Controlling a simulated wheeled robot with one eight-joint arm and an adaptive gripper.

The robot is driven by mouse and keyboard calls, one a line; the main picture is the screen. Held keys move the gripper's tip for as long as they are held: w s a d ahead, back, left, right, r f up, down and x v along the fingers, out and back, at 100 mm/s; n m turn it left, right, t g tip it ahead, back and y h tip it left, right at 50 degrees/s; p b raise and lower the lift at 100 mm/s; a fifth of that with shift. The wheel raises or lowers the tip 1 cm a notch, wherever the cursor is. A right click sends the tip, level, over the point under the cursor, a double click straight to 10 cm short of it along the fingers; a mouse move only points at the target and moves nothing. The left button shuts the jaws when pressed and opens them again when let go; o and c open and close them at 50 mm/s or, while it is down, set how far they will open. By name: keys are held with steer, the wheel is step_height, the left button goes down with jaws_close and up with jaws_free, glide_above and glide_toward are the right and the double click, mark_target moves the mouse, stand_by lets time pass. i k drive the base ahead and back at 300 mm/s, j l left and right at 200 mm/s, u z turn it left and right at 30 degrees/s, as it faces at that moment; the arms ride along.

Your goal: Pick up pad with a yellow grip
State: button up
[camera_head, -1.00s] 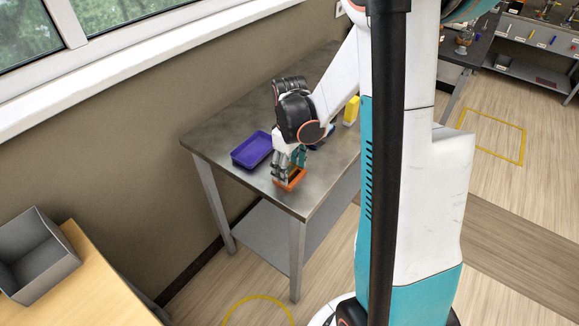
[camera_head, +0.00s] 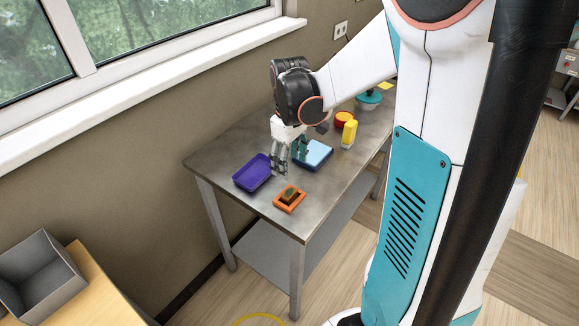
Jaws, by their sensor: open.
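No pad with a yellow grip can be made out for certain. A small dark olive-brown item (camera_head: 290,195) lies in the orange tray (camera_head: 281,207) near the table's front corner; any grip on it is too small to tell. An upright yellow object (camera_head: 349,134) stands farther back on the table, to the right of my gripper. My gripper (camera_head: 287,164) points down, open and with nothing visible between its fingers. It is above the table between the purple tray and the blue tray, behind the orange tray.
A purple tray (camera_head: 240,182) is left of my gripper and a blue tray (camera_head: 316,157) right of it. A red-and-yellow round container (camera_head: 344,119) and a teal bowl (camera_head: 369,99) stand farther back. The metal table (camera_head: 225,150) is bare at its left end. The window wall borders the table.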

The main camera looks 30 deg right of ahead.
mark_target(350, 127)
steer(key=z, duration=1.3)
